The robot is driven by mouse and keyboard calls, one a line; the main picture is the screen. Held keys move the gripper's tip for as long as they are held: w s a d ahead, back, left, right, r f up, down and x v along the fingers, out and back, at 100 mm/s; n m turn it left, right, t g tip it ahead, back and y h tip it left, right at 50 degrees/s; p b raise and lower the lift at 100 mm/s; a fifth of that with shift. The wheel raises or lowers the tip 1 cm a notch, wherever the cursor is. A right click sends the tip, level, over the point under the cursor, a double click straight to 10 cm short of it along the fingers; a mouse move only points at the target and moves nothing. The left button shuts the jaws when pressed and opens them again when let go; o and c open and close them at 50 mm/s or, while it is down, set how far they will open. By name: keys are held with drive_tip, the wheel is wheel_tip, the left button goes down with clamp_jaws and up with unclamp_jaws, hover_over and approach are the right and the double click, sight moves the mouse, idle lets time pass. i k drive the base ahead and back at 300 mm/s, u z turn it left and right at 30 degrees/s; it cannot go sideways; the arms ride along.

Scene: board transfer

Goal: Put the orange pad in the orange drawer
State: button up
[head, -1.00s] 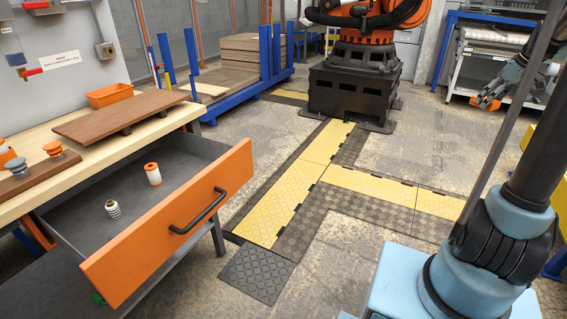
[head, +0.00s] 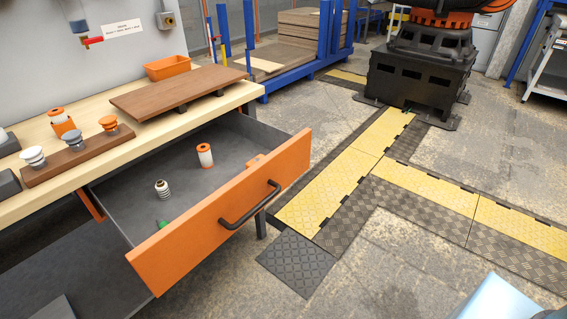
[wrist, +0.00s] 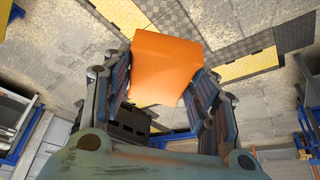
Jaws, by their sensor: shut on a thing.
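The orange pad (wrist: 166,60) shows in the wrist view as a flat orange piece. My gripper (wrist: 164,88) is shut on it, with a finger on each side. The head view shows neither my gripper nor the held pad. The orange drawer (head: 232,215) is pulled out below the workbench in the head view, with a dark handle on its orange front. Inside its grey tray are a white roll with orange ends (head: 204,155), a small ribbed white piece (head: 162,189) and partly hidden green and orange things near the front panel.
The workbench (head: 150,133) carries a brown board (head: 178,90), an orange bin (head: 168,68) and a dark strip with knobs (head: 75,153). Yellow and black floor mats (head: 330,185) lie right of the drawer. A large orange and black robot stands behind. Open floor lies right of the drawer.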

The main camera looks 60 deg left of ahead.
sight(245, 152)
drive_tip(key=u, duration=0.05)
drive_tip(key=k, duration=2.35)
drive_tip(key=u, duration=1.7)
drive_tip(key=i, duration=1)
drive_tip(key=z, duration=0.05)
